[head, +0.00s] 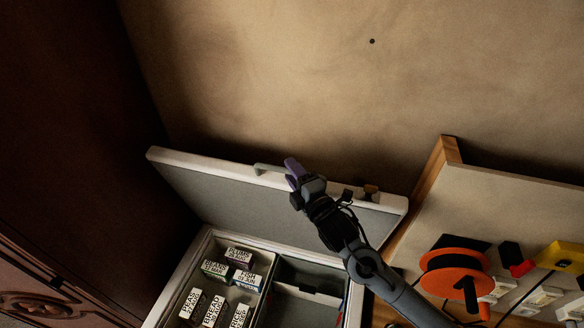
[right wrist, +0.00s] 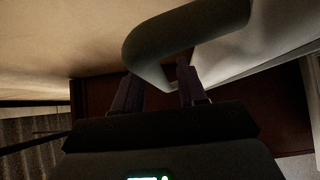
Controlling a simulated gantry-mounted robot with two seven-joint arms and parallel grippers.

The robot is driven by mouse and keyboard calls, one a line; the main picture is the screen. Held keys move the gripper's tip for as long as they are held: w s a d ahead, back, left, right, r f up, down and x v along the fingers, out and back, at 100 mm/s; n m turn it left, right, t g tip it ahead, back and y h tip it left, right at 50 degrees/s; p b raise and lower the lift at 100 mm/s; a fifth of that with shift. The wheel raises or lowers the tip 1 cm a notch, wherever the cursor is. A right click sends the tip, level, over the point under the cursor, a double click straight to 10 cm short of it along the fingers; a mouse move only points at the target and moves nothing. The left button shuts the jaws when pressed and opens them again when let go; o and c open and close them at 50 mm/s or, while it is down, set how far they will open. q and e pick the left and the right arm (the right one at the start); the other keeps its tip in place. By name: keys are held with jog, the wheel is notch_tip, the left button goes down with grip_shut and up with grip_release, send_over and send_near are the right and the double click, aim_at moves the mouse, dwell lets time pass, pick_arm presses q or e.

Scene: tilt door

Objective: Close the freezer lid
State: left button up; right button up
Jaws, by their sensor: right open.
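The freezer lid (head: 225,193) stands raised and tilted open at the back of the freezer, its grey inner panel facing me. A bar handle (head: 270,169) sits at the lid's top edge; in the right wrist view the handle (right wrist: 185,29) looms large as a dark loop. My right gripper (head: 293,172) is at the lid's top edge, just right of the handle. In the right wrist view its fingers (right wrist: 158,88) are apart, close to the handle's near end; I cannot tell whether they touch it. My left gripper is not in view.
The open freezer (head: 201,245) holds several labelled boxes (head: 240,258). To the right, a wood-edged surface (head: 505,195) carries an orange reel (head: 455,272) and a yellow tool (head: 562,256). A dark wooden cabinet (head: 60,150) stands left; a bare wall rises behind the lid.

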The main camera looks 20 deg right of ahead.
jog(key=shift+w, duration=0.4)
grip_shut()
